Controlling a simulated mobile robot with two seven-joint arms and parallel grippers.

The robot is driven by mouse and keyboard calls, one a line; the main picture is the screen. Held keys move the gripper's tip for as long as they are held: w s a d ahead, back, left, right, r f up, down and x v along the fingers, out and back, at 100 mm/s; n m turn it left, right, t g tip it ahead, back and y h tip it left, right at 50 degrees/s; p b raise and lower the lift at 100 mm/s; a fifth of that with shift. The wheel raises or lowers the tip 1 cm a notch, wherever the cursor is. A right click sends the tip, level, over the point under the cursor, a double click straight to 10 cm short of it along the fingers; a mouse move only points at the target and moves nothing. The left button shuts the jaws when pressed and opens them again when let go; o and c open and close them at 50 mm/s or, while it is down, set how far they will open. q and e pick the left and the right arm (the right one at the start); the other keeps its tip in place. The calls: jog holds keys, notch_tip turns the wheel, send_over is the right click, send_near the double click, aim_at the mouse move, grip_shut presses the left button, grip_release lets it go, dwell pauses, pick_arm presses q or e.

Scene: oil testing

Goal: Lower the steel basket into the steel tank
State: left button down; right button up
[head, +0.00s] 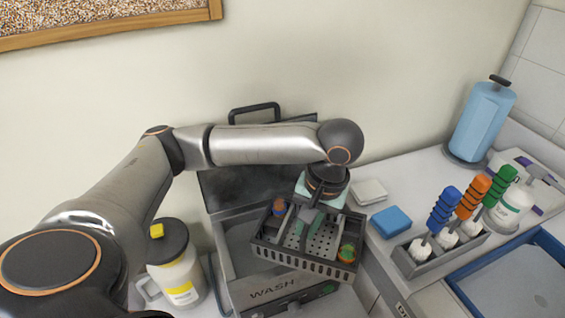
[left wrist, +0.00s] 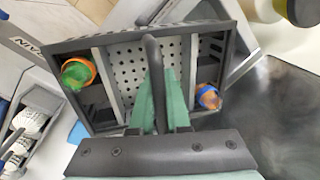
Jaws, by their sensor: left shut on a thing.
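The steel basket (head: 300,264) is dark grey with a perforated floor and holds two small bottles, one with a green top (head: 347,253) and one orange-and-blue (head: 279,207). My left gripper (head: 308,222) is shut on the basket's handle from above. The wrist view shows the green fingers around the handle bar (left wrist: 152,60), with the basket (left wrist: 125,42) beyond. The steel tank (head: 262,293), marked WASH, has its lid (head: 225,188) raised behind. The basket appears above the tank's right part, turned relative to it and reaching past its right side; its exact height is unclear.
A lidded jug (head: 180,283) stands left of the tank. To the right are a blue sponge (head: 391,221), a white pad (head: 369,191), a rack (head: 445,258) of coloured-handled brushes, a blue-rimmed tray (head: 520,287) and a blue canister (head: 482,122).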

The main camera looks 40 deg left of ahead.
aim_at(286, 210)
pick_arm(q)
jog(key=a+n, duration=0.2)
jog(key=a+r+n+p, duration=0.1)
jog(key=a+n, duration=0.1)
jog(key=a+r+n+g+p, duration=0.1)
jog(key=a+n, duration=0.1)
jog(key=n, duration=0.1)
jog(key=shift+a+h, duration=0.3)
jog(key=shift+a, duration=0.05)
jog(key=shift+s+a+r+n, duration=0.1)
jog(key=shift+a+r+n, duration=0.05)
jog(key=shift+a+n, duration=0.45)
jog(key=shift+f, duration=7)
jog(key=shift+f, duration=0.45)
jog(key=shift+f, duration=0.85)
jog(key=c, duration=0.8)
grip_release()
jog(key=r, duration=0.4)
jog(key=w+r, duration=0.1)
jog(key=r, duration=0.3)
jog(key=w+d+r, duration=0.1)
jog(key=r, duration=0.3)
jog(key=shift+d+r, duration=0.1)
jog(key=shift+r, duration=0.05)
